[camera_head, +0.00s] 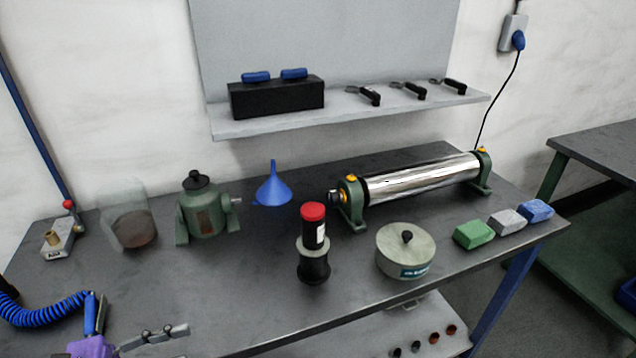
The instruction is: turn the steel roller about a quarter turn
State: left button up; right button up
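The steel roller (420,180) is a long, shiny cylinder lying level at the back right of the dark bench. It is carried between two green end stands, the left one (352,207) and the right one (483,172), each with yellow parts on top. A short dark shaft end (334,196) sticks out past the left stand. No mark on the bright surface lets me tell how far it is turned. Neither of my grippers can be made out in the head view, and nothing is touching the roller.
In front of the roller stand a round lidded tin (405,255), a red-capped black bottle (313,228) and green, grey and blue blocks (507,222). A blue funnel (273,188) and green machine (205,210) are left. A shelf (340,112) hangs behind. A coiled blue hose (40,312) lies front left.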

aim_at(380, 187)
jog(key=i+l, duration=1.05)
jog(key=i, duration=0.15)
